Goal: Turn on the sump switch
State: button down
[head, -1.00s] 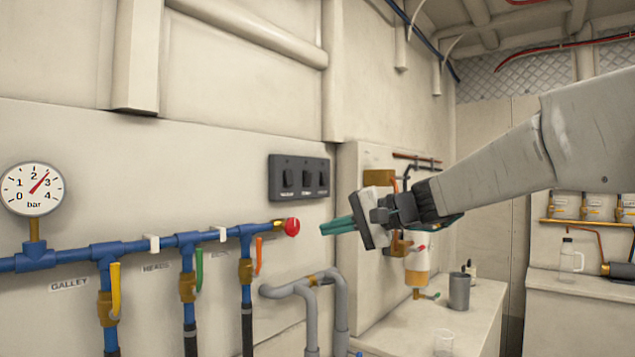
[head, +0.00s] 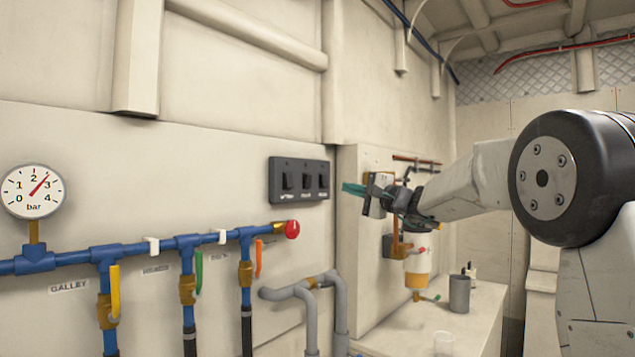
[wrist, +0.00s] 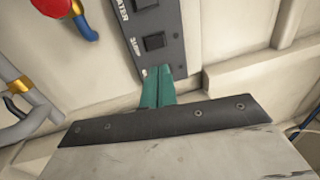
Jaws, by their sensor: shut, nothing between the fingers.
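A dark switch panel (head: 299,179) with three rocker switches in a row is on the wall in the head view. In the wrist view the panel (wrist: 172,38) shows the middle switch (wrist: 153,41), whose small label seems to read SUMP. Another switch (wrist: 145,4) is cut by the top edge, beside a label ending in "ATER". My gripper (head: 345,188) is shut and empty, its teal fingers just right of the panel in the head view. In the wrist view the fingertips (wrist: 157,72) overlap the panel's near end and hide part of it. I cannot tell whether they touch it.
Blue pipes (head: 135,250) with coloured valve levers and a red knob (head: 292,229) run below and left of the panel. Grey pipes (head: 335,305) stand under it. A bench (head: 470,320) with a grey cup (head: 459,294) is at right.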

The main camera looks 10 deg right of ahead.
aim_at(309, 178)
jog(key=x, duration=1.2)
jog(key=shift+a, duration=0.1)
